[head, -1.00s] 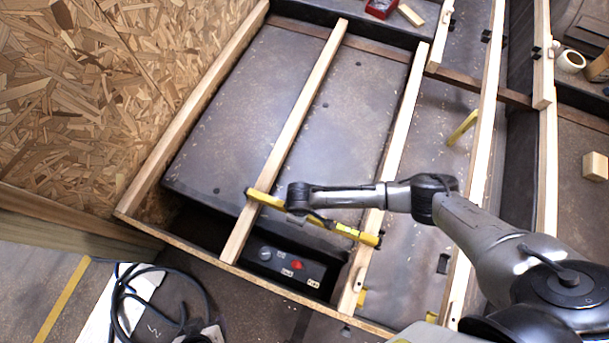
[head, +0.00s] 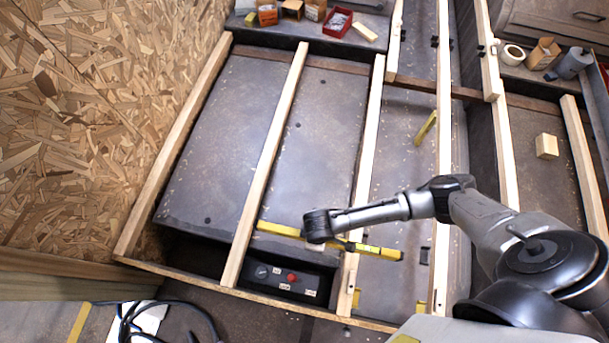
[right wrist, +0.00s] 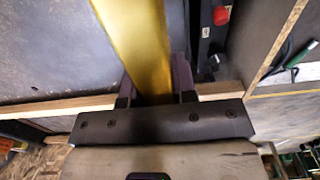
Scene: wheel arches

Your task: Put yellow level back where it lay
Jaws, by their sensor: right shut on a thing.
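The yellow level (head: 376,249) is in my right gripper in the head view. It lies roughly crosswise over the wooden frame, its left end just right of the middle-left stud (head: 268,165) and its right end past the stud to the right (head: 366,160). I cannot tell if it touches the wood. My right gripper (head: 324,241) is shut on it near its middle, with the fingertips mostly hidden from the head. In the right wrist view the level (right wrist: 133,40) runs between the two fingers of the gripper (right wrist: 153,82). My left gripper is not in view.
A dark box with a red button (head: 291,278) sits low between the studs. Another yellow piece (head: 426,127) stands further back. A wood block (head: 546,146), a tape roll (head: 513,54) and a red tray (head: 337,22) lie around. The chipboard wall (head: 90,110) bounds the left.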

